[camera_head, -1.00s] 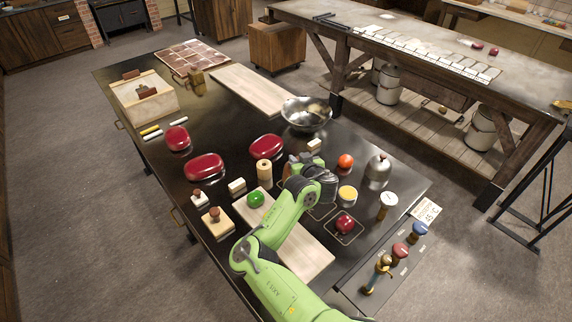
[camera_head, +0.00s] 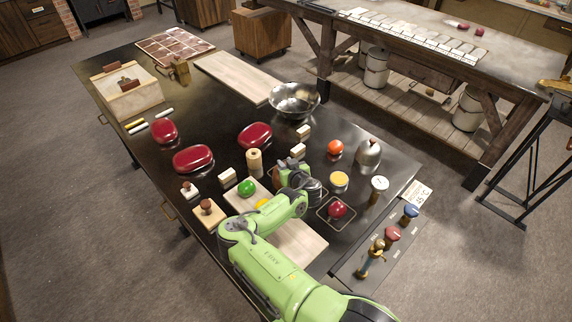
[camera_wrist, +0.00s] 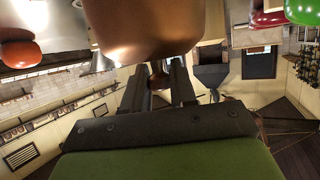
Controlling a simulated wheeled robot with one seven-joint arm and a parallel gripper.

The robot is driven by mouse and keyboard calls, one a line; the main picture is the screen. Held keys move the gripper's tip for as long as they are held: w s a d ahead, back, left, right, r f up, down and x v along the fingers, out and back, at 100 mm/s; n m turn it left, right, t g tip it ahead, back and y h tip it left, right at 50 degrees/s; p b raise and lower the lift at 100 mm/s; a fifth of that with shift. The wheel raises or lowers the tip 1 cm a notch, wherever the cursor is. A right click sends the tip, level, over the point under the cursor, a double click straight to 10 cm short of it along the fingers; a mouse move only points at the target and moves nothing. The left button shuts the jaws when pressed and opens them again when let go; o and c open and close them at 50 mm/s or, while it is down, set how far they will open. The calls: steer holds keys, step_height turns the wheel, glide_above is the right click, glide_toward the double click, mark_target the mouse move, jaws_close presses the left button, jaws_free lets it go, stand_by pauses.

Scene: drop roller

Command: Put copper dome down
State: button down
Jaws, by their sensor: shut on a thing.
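The copper dome (camera_wrist: 145,25) fills the top middle of the wrist view, with its small knob between my fingers. My gripper (camera_wrist: 158,85) is shut on that knob. In the head view my gripper (camera_head: 287,178) is over the black table, around an outlined square right of the light board. A small brownish patch of the dome (camera_head: 277,174) shows at its left side. The rest of the dome is hidden by my arm. I cannot tell whether the dome touches the table.
A red ball (camera_head: 337,209) on an outlined square, a yellow-topped piece (camera_head: 339,180) and an orange ball (camera_head: 335,148) are to the right. Cream blocks (camera_head: 298,150) are close behind. A wooden cylinder (camera_head: 254,160) and green ball (camera_head: 246,188) are left. A silver dome (camera_head: 368,153) stands far right.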

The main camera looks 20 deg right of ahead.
steer(key=shift+f, duration=0.15)
steer(key=c, duration=0.9)
jaws_free()
